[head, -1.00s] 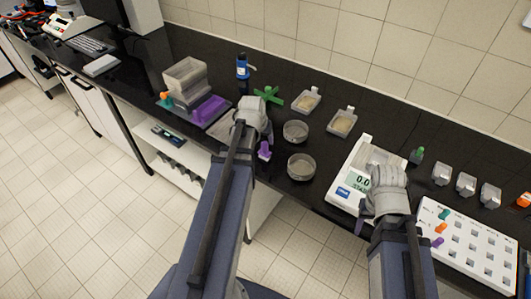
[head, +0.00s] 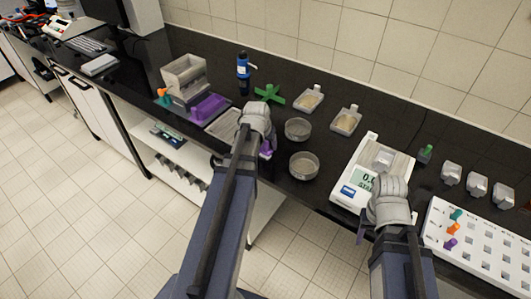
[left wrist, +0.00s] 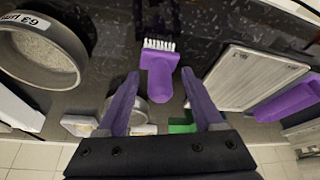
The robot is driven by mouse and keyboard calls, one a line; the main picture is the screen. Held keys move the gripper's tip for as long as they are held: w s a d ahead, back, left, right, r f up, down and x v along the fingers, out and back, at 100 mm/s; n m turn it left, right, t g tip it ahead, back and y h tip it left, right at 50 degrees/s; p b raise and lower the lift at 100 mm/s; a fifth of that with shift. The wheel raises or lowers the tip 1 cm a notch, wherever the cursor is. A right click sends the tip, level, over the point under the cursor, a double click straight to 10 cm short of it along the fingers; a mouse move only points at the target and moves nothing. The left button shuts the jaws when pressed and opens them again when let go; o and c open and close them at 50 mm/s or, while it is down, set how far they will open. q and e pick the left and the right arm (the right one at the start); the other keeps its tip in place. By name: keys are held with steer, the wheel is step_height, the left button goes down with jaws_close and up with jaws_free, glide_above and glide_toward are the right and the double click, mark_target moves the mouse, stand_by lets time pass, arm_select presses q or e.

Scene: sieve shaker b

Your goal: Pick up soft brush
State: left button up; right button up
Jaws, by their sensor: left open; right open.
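The soft brush (left wrist: 160,68) is purple with a row of white bristles and lies on the black bench. In the left wrist view its handle points toward me, between the two purple fingers of my open left gripper (left wrist: 160,75). The fingers stand apart from it on both sides; the height gap is hard to judge. In the head view, only a bit of the purple brush (head: 267,150) shows beside my left wrist, which hides the rest. My right gripper (head: 362,228) is open near the front of the scale, mostly hidden by its own wrist.
A round sieve (head: 304,166) and another sieve (head: 298,129) stand right of the brush. A flat light plate (left wrist: 250,75) lies on its other side, near a purple-and-grey shaker (head: 208,107). The white scale (head: 345,191) and a white rack (head: 480,245) are further right.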

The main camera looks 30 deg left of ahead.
arm_select(q)
jaws_close()
stand_by(0.4)
steer(key=shift+r, duration=0.15)
arm_select(e)
steer(key=shift+r, duration=0.1)
arm_select(q)
step_height(320, 180, up, 10)
steer(key=p, duration=1)
arm_select(e)
step_height(320, 180, up, 10)
arm_select(q)
steer(key=shift+d, duration=0.15)
arm_select(e)
steer(key=shift+d, duration=0.15)
